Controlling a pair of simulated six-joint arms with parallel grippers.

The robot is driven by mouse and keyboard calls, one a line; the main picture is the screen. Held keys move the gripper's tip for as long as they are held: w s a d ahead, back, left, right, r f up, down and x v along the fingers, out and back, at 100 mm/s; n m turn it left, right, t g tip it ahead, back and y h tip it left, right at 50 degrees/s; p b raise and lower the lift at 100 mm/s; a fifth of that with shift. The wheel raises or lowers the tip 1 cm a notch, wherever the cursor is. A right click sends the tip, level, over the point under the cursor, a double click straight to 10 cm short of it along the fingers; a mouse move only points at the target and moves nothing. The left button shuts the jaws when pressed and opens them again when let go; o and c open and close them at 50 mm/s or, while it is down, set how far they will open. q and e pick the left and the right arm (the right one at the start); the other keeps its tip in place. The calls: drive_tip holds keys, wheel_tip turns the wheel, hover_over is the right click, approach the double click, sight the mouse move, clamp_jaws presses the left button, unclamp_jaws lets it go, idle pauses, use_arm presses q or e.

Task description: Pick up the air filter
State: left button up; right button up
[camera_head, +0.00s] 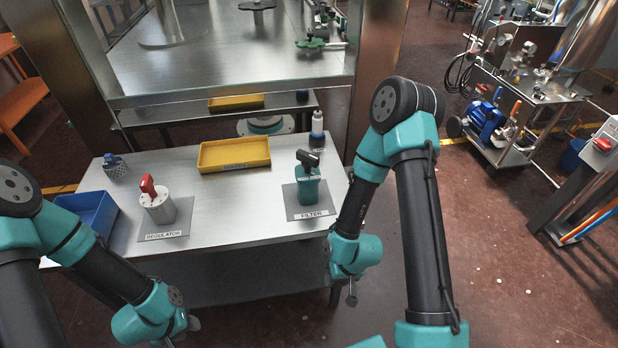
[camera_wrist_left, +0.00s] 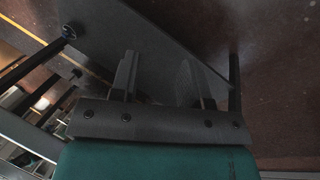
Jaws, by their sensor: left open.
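The air filter (camera_head: 308,190) is a teal body with a dark top. It stands upright on a grey mat labelled FILTER (camera_head: 311,214) at the right side of the metal table in the head view. My left gripper (camera_head: 180,333) is low at the bottom left, in front of the table and well apart from the filter. In the left wrist view its two fingers (camera_wrist_left: 157,82) are spread with nothing between them. My right gripper (camera_head: 352,297) hangs beyond the table's right front corner, apart from the filter; its jaws are too small to read.
A red-topped regulator (camera_head: 158,204) stands on its own mat at the left. The table's middle is clear.

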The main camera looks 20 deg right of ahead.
use_arm(q)
drive_tip(key=shift+o, duration=0.4)
drive_tip(key=o, duration=1)
drive_tip(key=shift+c, duration=0.2)
